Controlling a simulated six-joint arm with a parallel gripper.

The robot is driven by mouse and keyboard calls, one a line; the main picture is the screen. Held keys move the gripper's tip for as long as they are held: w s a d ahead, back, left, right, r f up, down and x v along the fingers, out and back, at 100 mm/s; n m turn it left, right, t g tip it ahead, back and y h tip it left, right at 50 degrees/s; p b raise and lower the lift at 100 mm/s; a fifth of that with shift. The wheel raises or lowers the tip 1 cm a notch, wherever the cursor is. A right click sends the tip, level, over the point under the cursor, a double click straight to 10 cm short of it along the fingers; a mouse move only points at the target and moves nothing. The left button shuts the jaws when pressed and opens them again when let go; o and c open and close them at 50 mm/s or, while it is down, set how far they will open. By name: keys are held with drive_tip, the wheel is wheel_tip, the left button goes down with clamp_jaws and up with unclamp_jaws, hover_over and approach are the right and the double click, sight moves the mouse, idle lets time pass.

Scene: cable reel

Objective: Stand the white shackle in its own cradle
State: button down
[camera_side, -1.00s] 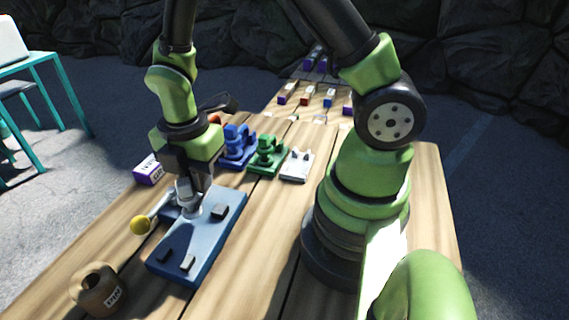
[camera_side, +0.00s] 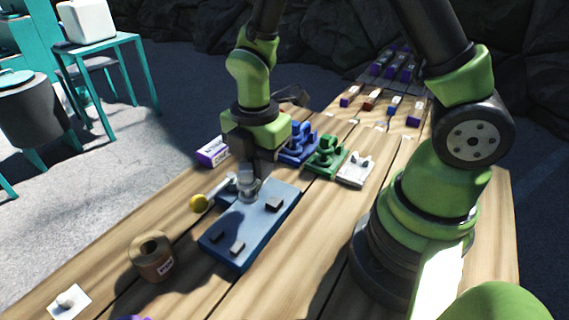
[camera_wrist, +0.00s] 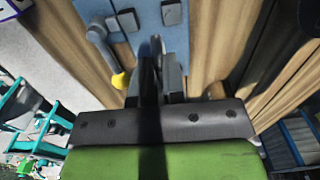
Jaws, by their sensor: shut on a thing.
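My gripper (camera_side: 248,178) points down over the blue board (camera_side: 225,250), its fingers shut on a pale thing, the white shackle (camera_side: 248,194), at the board's far part. The wrist view shows it as a pale grey edge (camera_wrist: 158,44) between the fingers, which hide most of it. Whether it touches the board I cannot tell. A grey lever with a yellow knob (camera_side: 199,203) lies just left of the fingers. The white cradle (camera_side: 355,170) stands on the table to the right of the board, apart from my gripper, and looks empty.
A blue cradle (camera_side: 298,150) and a green cradle (camera_side: 326,157), each bearing a piece of its colour, stand left of the white one. A purple-and-white box (camera_side: 212,151) is behind the board. A brown roll (camera_side: 151,258) stands in front. Dark blocks rise from the board.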

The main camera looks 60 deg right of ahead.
wheel_tip(320, 180, up, 5)
drive_tip(key=shift+f, duration=0.15)
drive_tip(key=s+d, duration=0.6)
drive_tip(key=d, duration=0.6)
drive_tip(key=s+d, duration=0.5)
drive_tip(key=d, duration=0.7)
drive_tip(key=shift+w+a+f, duration=0.1)
drive_tip(key=shift+a+f, duration=0.05)
drive_tip(key=shift+f, duration=5.75)
drive_tip(key=shift+f, duration=0.4)
drive_tip(key=c, duration=1.1)
unclamp_jaws()
